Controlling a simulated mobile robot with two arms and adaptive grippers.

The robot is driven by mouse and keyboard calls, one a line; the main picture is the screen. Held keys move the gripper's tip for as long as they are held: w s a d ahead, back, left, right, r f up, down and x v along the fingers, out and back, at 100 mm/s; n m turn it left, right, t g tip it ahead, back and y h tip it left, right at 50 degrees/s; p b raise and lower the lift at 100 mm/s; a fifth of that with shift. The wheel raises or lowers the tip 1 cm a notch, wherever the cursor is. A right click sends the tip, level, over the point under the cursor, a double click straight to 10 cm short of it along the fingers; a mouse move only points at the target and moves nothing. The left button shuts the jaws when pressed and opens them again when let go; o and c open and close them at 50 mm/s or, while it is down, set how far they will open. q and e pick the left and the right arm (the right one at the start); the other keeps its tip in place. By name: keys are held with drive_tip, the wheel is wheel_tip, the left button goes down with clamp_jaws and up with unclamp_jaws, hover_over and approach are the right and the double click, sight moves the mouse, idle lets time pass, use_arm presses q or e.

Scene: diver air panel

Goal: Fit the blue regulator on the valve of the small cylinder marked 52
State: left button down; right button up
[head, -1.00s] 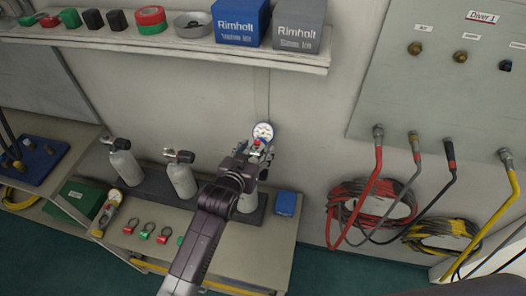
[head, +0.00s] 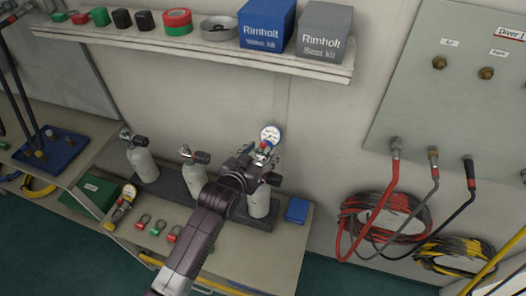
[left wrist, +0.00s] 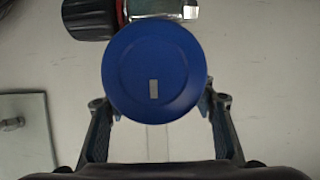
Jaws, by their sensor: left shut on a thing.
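My left gripper (head: 262,160) is shut on the blue regulator (left wrist: 155,75), whose round blue face fills the middle of the left wrist view. Its white dial gauge (head: 270,134) shows above my fingers in the head view. The regulator is at the top of the rightmost small cylinder (head: 259,203), close to its valve. In the left wrist view a metal valve body (left wrist: 172,8) with a black and red knob (left wrist: 88,18) lies right at the regulator's upper edge. Whether they are joined is hidden. I cannot read any number on the cylinders. My right gripper is not in view.
Two more grey cylinders (head: 143,162) (head: 195,178) stand to the left in the dark rack. A yellow regulator (head: 124,204), several coloured rings (head: 158,228) and a blue box (head: 297,210) lie on the bench. A shelf (head: 200,52) runs above; hoses (head: 390,215) hang right.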

use_arm(q)
drive_tip(key=shift+f, duration=0.25)
drive_tip(key=shift+f+b, duration=0.2)
drive_tip(key=shift+b, duration=0.1)
idle(0.4)
drive_tip(key=shift+f, duration=0.75)
idle(0.5)
idle(0.6)
drive_tip(key=shift+f, duration=0.45)
idle(0.6)
